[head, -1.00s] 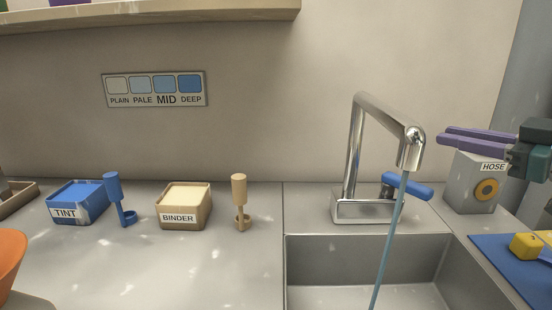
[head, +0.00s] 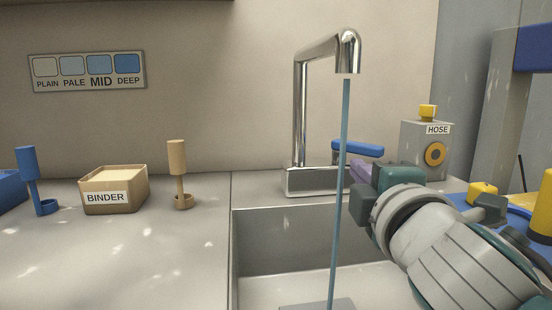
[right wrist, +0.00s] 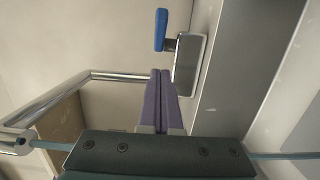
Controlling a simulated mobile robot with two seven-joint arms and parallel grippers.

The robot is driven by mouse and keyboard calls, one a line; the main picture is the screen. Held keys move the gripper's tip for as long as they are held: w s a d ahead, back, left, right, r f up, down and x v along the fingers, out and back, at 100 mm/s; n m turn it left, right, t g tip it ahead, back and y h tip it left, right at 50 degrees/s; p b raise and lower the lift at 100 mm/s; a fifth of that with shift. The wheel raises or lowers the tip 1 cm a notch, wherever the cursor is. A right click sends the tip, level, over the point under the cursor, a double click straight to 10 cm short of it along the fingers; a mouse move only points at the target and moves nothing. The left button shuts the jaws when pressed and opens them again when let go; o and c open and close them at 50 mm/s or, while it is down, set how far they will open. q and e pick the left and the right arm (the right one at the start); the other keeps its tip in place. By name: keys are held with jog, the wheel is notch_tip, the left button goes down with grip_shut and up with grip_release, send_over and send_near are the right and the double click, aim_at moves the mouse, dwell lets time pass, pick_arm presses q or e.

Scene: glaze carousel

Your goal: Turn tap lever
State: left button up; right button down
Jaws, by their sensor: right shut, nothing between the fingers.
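The chrome tap (head: 300,110) stands behind the sink, with a thin blue stream of water (head: 343,160) falling from its spout. Its blue lever (head: 358,149) sticks out to the right from the tap base (head: 315,181). In the right wrist view the lever (right wrist: 161,30) lies beyond my fingertips, apart from them. My right gripper (head: 358,172) is shut and empty, its purple fingers just below the lever in the head view and partly hidden by my wrist. The closed fingers also show in the right wrist view (right wrist: 160,75). My left gripper is not in view.
The sink (head: 285,240) lies below the tap. A grey hose box (head: 425,150) stands to the right, with blue and yellow items near it. The binder box (head: 114,190) and a beige scoop (head: 178,170) stand left on the counter.

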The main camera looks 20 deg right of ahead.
aim_at(367, 154)
jog(key=w+d, duration=0.4)
jog(key=w, duration=0.1)
jog(key=shift+w+d+b, duration=0.2)
jog(key=shift+d+b, duration=0.1)
jog(key=shift+b, duration=0.1)
jog(key=shift+w+d, duration=0.2)
jog(key=shift+d, duration=0.2)
jog(key=shift+w+d, duration=0.15)
jog(key=shift+d, duration=0.75)
